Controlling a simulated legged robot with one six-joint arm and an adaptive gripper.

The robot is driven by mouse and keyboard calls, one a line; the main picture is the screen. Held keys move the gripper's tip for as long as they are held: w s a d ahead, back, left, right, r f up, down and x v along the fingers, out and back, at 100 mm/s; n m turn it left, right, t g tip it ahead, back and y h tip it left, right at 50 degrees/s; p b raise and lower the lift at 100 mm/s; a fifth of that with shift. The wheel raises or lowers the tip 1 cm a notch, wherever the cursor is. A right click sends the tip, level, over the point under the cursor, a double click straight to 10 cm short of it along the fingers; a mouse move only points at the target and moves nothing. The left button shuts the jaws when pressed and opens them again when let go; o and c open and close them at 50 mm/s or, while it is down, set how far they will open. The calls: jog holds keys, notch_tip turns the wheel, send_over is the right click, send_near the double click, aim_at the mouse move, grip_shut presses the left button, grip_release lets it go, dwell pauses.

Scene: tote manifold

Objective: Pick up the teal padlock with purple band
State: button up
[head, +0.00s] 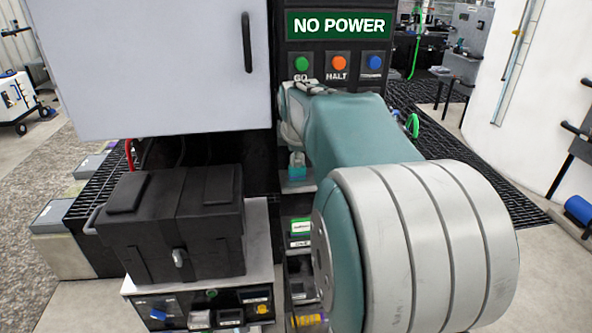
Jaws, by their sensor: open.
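A small teal padlock (297,171) with a grey shackle shows in the head view, just below the far end of my arm, left of the teal arm link. Its band is too small to make out. It seems to be upright at the dark cabinet front; what holds it I cannot tell. My gripper (291,128) is at the far end of the arm, above the padlock in the picture and apart from it. It is open, with nothing seen in it. Its fingers are mostly hidden by the arm.
A panel reading NO POWER (339,25) has green, orange and blue buttons below it. A grey cabinet door (150,70) is at upper left. A black case (170,225) sits on a lower unit with drawers of small items. My arm covers the right middle.

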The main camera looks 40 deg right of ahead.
jog(key=shift+w+d+f, duration=0.2)
jog(key=shift+w+f, duration=0.05)
jog(key=shift+f, duration=0.2)
grip_shut()
jog(key=shift+r, duration=0.1)
